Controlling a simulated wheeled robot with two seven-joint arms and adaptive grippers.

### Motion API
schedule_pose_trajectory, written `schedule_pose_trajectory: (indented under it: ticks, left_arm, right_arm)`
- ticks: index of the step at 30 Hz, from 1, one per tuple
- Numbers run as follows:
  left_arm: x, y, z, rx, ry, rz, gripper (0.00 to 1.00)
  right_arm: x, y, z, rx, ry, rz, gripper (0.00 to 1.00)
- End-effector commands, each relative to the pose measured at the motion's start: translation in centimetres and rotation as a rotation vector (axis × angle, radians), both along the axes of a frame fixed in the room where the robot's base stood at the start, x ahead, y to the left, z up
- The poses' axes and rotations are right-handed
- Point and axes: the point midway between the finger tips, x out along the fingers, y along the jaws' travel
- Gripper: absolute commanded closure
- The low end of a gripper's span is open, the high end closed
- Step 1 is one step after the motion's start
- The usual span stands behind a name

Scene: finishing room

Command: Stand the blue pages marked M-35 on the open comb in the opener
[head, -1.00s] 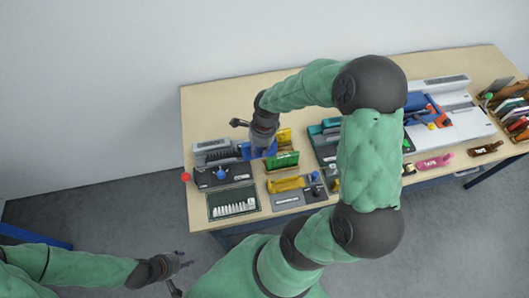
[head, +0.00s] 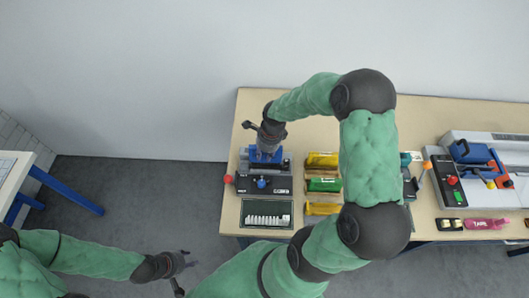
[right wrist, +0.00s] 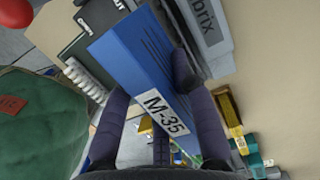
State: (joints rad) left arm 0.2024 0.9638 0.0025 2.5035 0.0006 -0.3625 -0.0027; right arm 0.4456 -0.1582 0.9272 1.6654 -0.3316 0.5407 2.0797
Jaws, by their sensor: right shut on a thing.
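My right gripper (head: 268,136) is shut on the blue pages (head: 264,154). In the right wrist view the pages (right wrist: 140,60) stand between my fingers, with the white M-35 label (right wrist: 166,113) near the gripper. The pages are over the rear of the opener (head: 278,185), a dark unit with a blue knob and a red ball at its left. I cannot tell whether the pages touch it. The open comb is not clearly visible in the head view; the pages and gripper cover that area. My left gripper (head: 184,264) is open and empty, away from the table.
A dark tray with white pieces (head: 266,219) lies in front of the opener. Yellow and green stacks (head: 322,184) stand to its right. A white table (head: 12,175) stands at far left.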

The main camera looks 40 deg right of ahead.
Motion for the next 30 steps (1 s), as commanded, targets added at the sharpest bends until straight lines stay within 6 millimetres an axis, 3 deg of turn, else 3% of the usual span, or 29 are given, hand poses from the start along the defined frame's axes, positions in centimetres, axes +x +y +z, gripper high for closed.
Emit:
schedule_pose_trajectory:
  ticks: [12,30]
  left_arm:
    - [0.0,0.0,-2.5,0.000,0.000,0.000,0.60]
    - [0.0,0.0,-2.6,0.000,0.000,0.000,0.60]
  right_arm:
    - [0.0,0.0,-3.8,-0.001,-0.001,0.001,1.00]
    - [0.0,0.0,-4.0,-0.001,-0.001,0.001,1.00]
